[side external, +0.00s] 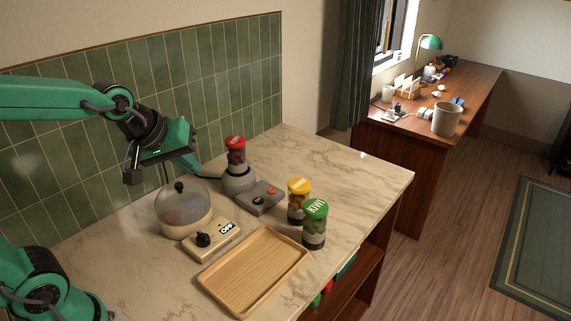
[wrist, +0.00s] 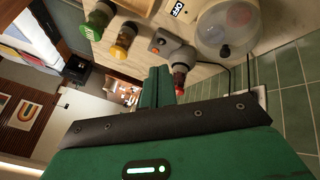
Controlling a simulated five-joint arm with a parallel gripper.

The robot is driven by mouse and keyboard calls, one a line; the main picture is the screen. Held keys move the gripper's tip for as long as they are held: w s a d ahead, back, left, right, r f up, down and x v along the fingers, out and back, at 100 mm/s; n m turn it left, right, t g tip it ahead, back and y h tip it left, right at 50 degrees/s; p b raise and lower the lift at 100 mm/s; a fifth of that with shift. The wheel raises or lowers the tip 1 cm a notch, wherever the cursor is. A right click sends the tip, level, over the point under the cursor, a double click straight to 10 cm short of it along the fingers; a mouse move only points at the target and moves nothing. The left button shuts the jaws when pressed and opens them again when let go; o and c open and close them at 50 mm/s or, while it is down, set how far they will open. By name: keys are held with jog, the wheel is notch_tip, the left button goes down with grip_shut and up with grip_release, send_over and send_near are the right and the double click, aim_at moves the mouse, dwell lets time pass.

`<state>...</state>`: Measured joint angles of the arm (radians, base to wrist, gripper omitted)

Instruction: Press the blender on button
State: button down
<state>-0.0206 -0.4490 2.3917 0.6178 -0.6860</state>
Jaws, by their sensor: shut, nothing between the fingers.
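The blender has a grey base (side external: 238,182), a jar with a red lid (side external: 236,142) mounted on it, and a grey control panel (side external: 262,199) in front. The panel carries an orange button (side external: 271,190) and a dark knob (side external: 257,201). In the wrist view the panel (wrist: 170,48) and the orange button (wrist: 160,41) lie beyond my fingertips, with the red lid (wrist: 180,86) close to them. My gripper (side external: 208,172) is shut and empty, left of the blender jar and above the counter. Its green fingers (wrist: 162,80) also show in the wrist view, apart from the button.
A clear-domed cooker (side external: 184,207) with a cream control box (side external: 212,240) stands left of the blender. A yellow-lidded jar (side external: 299,187) and a green-lidded kiwi jar (side external: 315,210) stand to the right. A wooden tray (side external: 254,272) lies in front. The counter's far right is clear.

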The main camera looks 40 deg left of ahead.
jog(key=w+a+f+n+t, duration=0.1)
jog(key=w+f+n, duration=0.3)
jog(key=w+n, duration=0.55)
jog(key=n+t, duration=0.2)
jog(key=n, duration=0.8)
send_over(255, 202)
notch_tip(255, 202, down, 7)
jog(key=shift+f, duration=0.25)
jog(key=shift+f, duration=4.2)
jog(key=shift+f, duration=0.8)
jog(key=shift+r, duration=0.75)
